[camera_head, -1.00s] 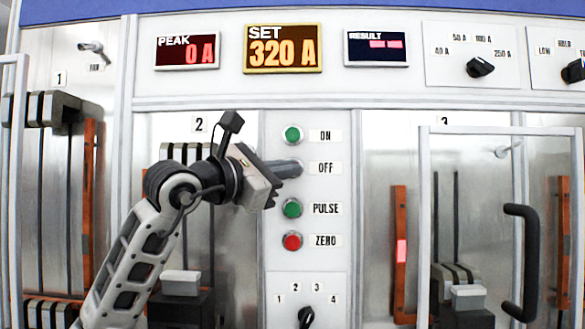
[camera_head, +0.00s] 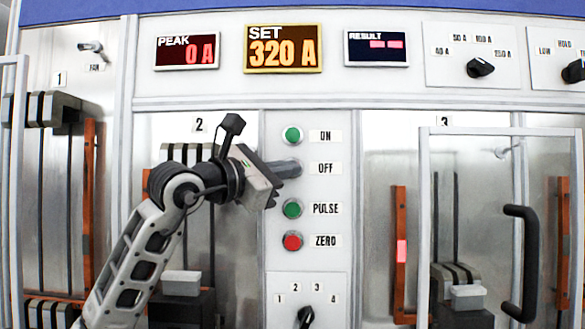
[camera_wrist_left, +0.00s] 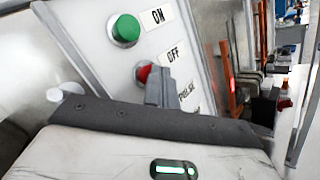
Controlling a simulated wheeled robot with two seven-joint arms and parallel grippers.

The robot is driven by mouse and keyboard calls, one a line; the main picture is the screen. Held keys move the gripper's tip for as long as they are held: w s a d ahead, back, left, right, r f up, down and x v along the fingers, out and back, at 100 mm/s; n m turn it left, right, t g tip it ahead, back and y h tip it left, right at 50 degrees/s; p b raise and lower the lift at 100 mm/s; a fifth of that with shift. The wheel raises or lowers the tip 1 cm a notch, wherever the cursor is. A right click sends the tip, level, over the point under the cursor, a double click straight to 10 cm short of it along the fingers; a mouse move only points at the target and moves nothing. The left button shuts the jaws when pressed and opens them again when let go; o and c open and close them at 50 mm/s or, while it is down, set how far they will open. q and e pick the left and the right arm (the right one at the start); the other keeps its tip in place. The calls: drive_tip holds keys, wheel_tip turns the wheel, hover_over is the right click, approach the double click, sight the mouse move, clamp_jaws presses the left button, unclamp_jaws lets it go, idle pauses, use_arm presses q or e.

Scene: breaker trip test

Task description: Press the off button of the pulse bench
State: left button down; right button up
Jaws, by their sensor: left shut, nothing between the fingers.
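The pulse bench panel has a column of buttons: a green ON button (camera_head: 292,135), the OFF place by its label (camera_head: 325,168), a green PULSE button (camera_head: 292,208) and a red ZERO button (camera_head: 292,241). My left gripper (camera_head: 292,168) is shut and empty, its fingers pointing right across the OFF button, which they hide in the head view. In the left wrist view the red OFF button (camera_wrist_left: 144,73) shows partly behind and left of the shut fingertips (camera_wrist_left: 158,84). Whether they touch it cannot be told. My right gripper is not in view.
The SET display (camera_head: 283,48) reads 320 A, the PEAK display (camera_head: 187,51) 0 A, and the RESULT display (camera_head: 377,48) shows dashes. A selector knob (camera_head: 305,316) is below the buttons. A door with a black handle (camera_head: 521,262) stands at right.

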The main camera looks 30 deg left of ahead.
use_arm(q)
drive_tip(key=shift+s+d+b, duration=0.3)
drive_tip(key=shift+s+d, duration=0.15)
drive_tip(key=shift+s, duration=0.35)
drive_tip(key=s+d, duration=0.1)
drive_tip(key=s, duration=0.2)
drive_tip(key=s+d+b, duration=0.1)
drive_tip(key=shift+s+d, duration=0.15)
drive_tip(key=shift+d, duration=0.15)
idle(0.8)
